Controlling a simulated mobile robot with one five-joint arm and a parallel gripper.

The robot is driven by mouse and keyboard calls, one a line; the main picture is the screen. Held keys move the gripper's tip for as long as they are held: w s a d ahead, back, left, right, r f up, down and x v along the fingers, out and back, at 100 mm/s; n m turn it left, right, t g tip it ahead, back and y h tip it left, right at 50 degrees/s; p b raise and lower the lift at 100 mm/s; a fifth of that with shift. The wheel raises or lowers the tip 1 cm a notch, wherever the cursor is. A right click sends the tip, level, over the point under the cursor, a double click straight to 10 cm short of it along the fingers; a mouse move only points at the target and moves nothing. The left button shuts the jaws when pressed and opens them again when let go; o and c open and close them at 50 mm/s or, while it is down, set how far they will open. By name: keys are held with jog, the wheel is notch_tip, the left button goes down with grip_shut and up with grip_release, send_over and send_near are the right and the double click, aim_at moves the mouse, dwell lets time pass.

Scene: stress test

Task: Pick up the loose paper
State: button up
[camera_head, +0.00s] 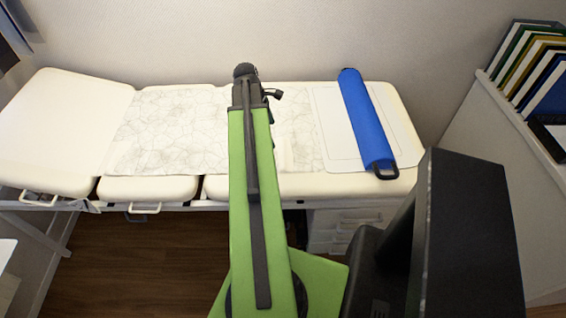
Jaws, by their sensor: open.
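A crinkled, pale sheet of loose paper (170,125) lies across the middle of the cream padded table. It has a network of fine crease lines. My green arm reaches over it and hides a strip of its middle. The paper shows again to the right of the arm. My gripper (262,88) is at the far end of the arm, over the back part of the table near the paper. It is open. Its fingertips are mostly hidden by the arm, and I cannot tell how high it is above the paper.
A blue roll (366,118) with dark ends lies on a flat white sheet (333,135) at the table's right. The table's raised left section (65,125) is bare. Books (530,55) stand on a shelf at far right. A wall is close behind.

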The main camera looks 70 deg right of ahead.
aim_at(283, 159)
jog(key=b+x, duration=1.3)
jog(key=x, duration=0.2)
jog(key=shift+d+f+b, duration=0.15)
jog(key=shift+f+b, duration=0.15)
jog(key=shift+b, duration=0.1)
jog(key=shift+r, duration=0.15)
jog(key=c, duration=1.3)
jog(key=shift+r+p, duration=0.45)
jog(key=shift+p, duration=0.2)
notch_tip(283, 159, up, 4)
jog(key=p, duration=0.3)
jog(key=shift+f+p, duration=0.15)
jog(key=shift+p, duration=0.2)
jog(key=s+d+r+p, duration=0.1)
jog(key=s+r+p, duration=0.5)
jog(key=s, duration=0.5)
jog(key=shift+s+r, duration=0.3)
jog(key=shift+s, duration=0.1)
